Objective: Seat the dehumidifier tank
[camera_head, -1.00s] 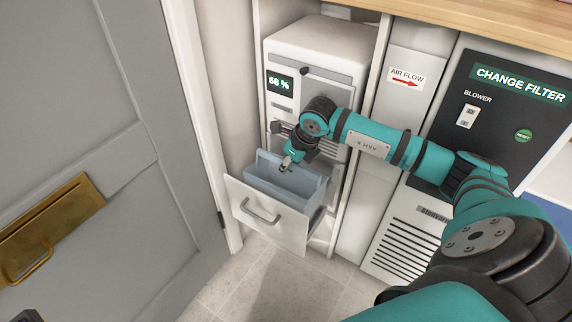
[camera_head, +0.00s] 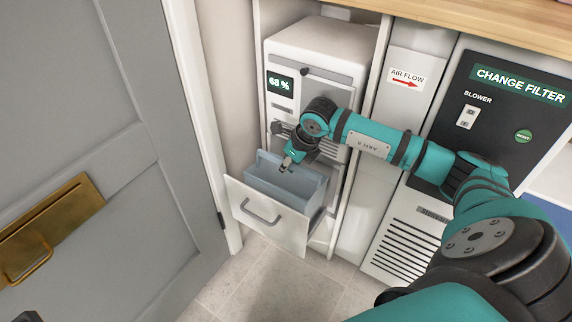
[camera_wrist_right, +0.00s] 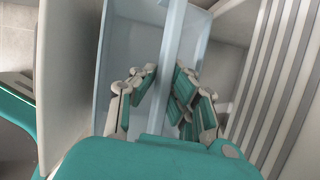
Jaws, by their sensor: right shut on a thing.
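The dehumidifier (camera_head: 318,44) is a white unit in a narrow bay, its display reading 68 %. The pale blue tank (camera_head: 310,188), with a white front panel (camera_head: 262,216) and grey pull handle, juts forward at the unit's lower part. My right gripper (camera_head: 288,162) reaches down into the tank's open top from above. In the right wrist view, my right gripper (camera_wrist_right: 166,80) is shut on the pale blue bar (camera_wrist_right: 180,32) that crosses the tank (camera_wrist_right: 117,62). The tank's rear end is hidden in the head view.
A grey door (camera_head: 90,130) with a brass plate stands close on the left. A white panel with an air flow label and a black blower panel (camera_head: 500,100) stand to the right. A wooden counter (camera_head: 480,22) runs above. The tiled floor before the tank is clear.

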